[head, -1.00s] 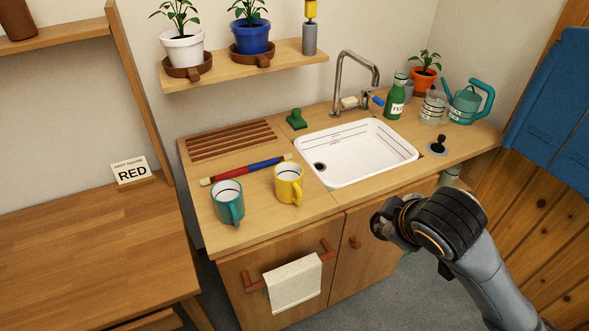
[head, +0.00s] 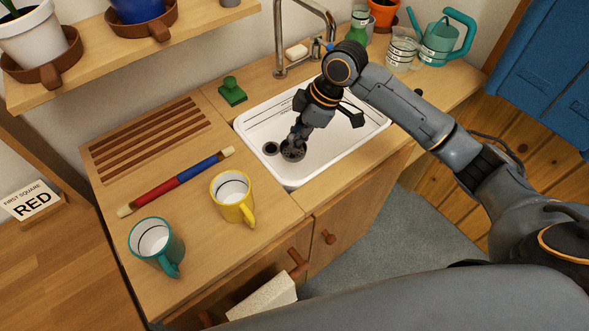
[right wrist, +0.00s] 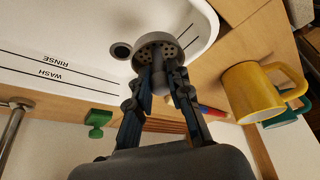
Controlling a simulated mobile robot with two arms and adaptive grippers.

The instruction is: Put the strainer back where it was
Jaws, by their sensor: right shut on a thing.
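The strainer (head: 293,152) is a grey, round, perforated cup with a central stem. My right gripper (head: 299,137) is shut on that stem and holds the strainer over the left part of the white sink (head: 340,150). The open drain hole (head: 271,149) shows just left of the strainer. In the right wrist view the strainer (right wrist: 157,42) sits between the fingertips of my right gripper (right wrist: 162,80), with the dark drain hole (right wrist: 121,51) beside it. The strainer looks apart from the hole; its exact height above the basin is unclear. My left gripper is not in view.
Left of the sink are a yellow mug (head: 232,198), a teal mug (head: 155,247) and a red-blue rod (head: 175,181). A green stamp-like block (head: 231,92) and the tap (head: 280,50) stand behind the sink. A watering can (head: 438,42) is at the back right.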

